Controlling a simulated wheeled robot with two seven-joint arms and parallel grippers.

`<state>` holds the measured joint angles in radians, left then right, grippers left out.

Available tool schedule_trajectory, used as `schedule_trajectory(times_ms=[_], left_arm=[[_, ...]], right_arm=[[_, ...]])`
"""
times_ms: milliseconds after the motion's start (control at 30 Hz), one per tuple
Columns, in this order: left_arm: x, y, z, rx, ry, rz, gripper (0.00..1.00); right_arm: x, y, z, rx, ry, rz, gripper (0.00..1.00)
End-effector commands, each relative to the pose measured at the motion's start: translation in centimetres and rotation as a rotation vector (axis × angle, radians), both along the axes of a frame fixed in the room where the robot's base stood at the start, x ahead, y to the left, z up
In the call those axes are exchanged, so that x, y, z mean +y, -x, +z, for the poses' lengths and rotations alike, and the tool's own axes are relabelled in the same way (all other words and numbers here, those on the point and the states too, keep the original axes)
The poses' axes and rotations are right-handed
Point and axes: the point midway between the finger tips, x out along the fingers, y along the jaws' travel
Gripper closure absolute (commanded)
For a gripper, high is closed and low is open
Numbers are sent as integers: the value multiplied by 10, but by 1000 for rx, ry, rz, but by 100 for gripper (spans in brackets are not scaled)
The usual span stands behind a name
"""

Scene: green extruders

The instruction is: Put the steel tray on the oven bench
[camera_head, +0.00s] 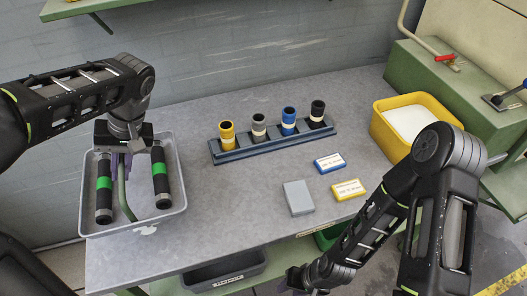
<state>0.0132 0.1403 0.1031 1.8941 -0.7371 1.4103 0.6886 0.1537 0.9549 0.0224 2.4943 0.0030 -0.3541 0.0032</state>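The steel tray (92,229) is at the left end of the grey bench (240,220). It holds two black cylinders with green bands, one on the left (104,205) and one on the right (160,190). A curved green bar (124,200) runs between them. My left gripper (121,167) points down over the tray between the cylinders, at the upper end of the green bar. Whether its fingers are closed on the bar is unclear. My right gripper (286,283) is low, in front of the bench's front edge, away from the tray; its finger opening is unclear.
A blue rack (275,146) with several coloured cylinders stands mid-bench. A grey block (298,198), a blue box (329,163) and a yellow box (348,189) lie in front. A yellow bin (378,127) and green machine (440,85) stand right. The front-left bench is clear.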

Motion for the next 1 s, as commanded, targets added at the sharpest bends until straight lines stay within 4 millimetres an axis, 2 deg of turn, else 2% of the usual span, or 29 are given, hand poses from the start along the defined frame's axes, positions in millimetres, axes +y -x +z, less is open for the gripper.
schedule_trajectory(times_ms=[333,500,700,800,1000], left_arm=[[0,0,-3,-2,-1,0,100],[0,0,-26,1,-2,-1,100],[0,0,-54,2,-1,-1,100],[0,-1,-61,-1,-1,0,100],[0,-1,-62,-3,-2,0,100]], right_arm=[[0,-1,-1,-1,0,0,64],[0,-1,-9,-4,-1,1,64],[0,-1,-3,-3,-2,0,64],[0,-1,-2,-2,-1,0,64],[0,-1,-3,-2,-1,0,64]])
